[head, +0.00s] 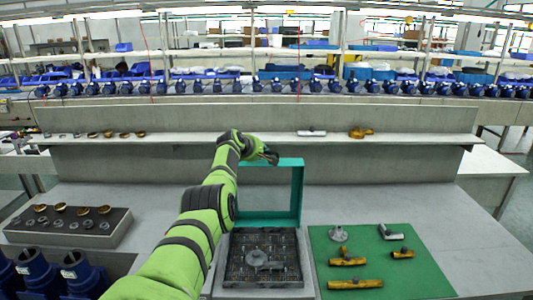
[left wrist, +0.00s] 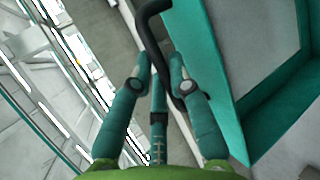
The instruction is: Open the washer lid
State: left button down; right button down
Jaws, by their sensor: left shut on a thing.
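The washer lid (head: 298,190) is a teal frame with a see-through pane. It stands upright at the back of the washer (head: 289,272), whose dark grid bed is uncovered. A grey metal part (head: 259,260) lies on the grid. My left gripper (head: 270,157) is at the lid's top edge. In the left wrist view its fingers (left wrist: 165,86) are shut on the lid's black curved handle (left wrist: 152,28), and the teal lid frame (left wrist: 221,92) is just right of them. My left arm hides the lid's left side in the head view. My right gripper is not in view.
A green mat (head: 325,240) with several brass and grey fittings lies right of the washer. A dark tray (head: 113,235) of small parts and several blue pump housings (head: 80,270) are on the left. A raised shelf (head: 400,141) runs behind the lid.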

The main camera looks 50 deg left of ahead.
pick_arm(q)
jog(key=shift+w+a+r, duration=0.25)
jog(key=shift+w+a, duration=0.1)
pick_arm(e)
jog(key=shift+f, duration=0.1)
pick_arm(q)
jog(key=shift+w+r, duration=0.1)
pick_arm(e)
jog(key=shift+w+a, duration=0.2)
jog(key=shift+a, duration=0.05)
pick_arm(q)
jog(key=c, duration=1.1)
grip_release()
jog(key=shift+c, duration=0.2)
jog(key=shift+d, duration=0.2)
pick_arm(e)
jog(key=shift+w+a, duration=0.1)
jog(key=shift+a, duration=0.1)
